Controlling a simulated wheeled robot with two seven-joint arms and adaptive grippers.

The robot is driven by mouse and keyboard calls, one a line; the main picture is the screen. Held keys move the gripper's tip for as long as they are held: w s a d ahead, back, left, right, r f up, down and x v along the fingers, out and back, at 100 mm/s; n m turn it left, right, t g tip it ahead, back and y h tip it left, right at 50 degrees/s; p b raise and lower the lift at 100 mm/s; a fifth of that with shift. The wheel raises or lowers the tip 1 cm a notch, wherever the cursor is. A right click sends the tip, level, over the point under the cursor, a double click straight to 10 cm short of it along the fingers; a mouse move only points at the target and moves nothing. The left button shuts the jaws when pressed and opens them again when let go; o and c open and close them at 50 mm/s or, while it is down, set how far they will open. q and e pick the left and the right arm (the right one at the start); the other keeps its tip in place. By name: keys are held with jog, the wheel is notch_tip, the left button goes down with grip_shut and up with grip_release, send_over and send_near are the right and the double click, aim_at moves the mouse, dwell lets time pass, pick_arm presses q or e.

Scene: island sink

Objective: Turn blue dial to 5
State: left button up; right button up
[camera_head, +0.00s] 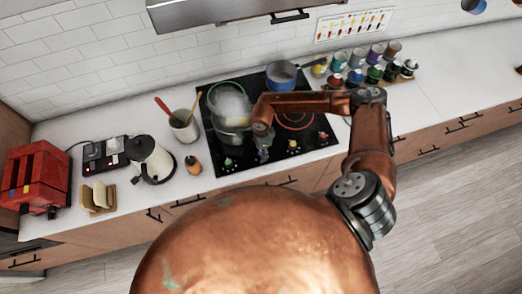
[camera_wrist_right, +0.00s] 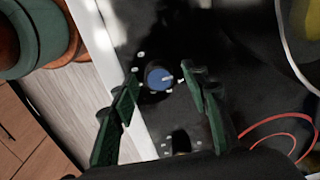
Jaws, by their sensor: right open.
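The blue dial (camera_wrist_right: 158,77) shows in the right wrist view on the black cooktop (camera_wrist_right: 175,25), near its pale edge. A light pointer mark on it points to the right of that picture, and small white marks surround it. My right gripper (camera_wrist_right: 160,74) is open, with one dark green finger on each side of the dial; a gap shows on both sides, and I cannot tell the height of the fingertips. In the head view my right gripper (camera_head: 263,152) is over the front of the cooktop (camera_head: 270,165) and seems to hide the blue dial. My left gripper is not in view.
A glass pot (camera_head: 229,104) stands on the cooktop just left of my right arm. A blue pan (camera_head: 281,76) is at the back. Other dials, green (camera_head: 228,162) and yellow (camera_head: 293,144), flank my gripper. A utensil pot (camera_head: 184,126) and kettle (camera_head: 150,160) stand left.

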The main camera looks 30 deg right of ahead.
jog(key=shift+c, duration=0.7)
grip_shut()
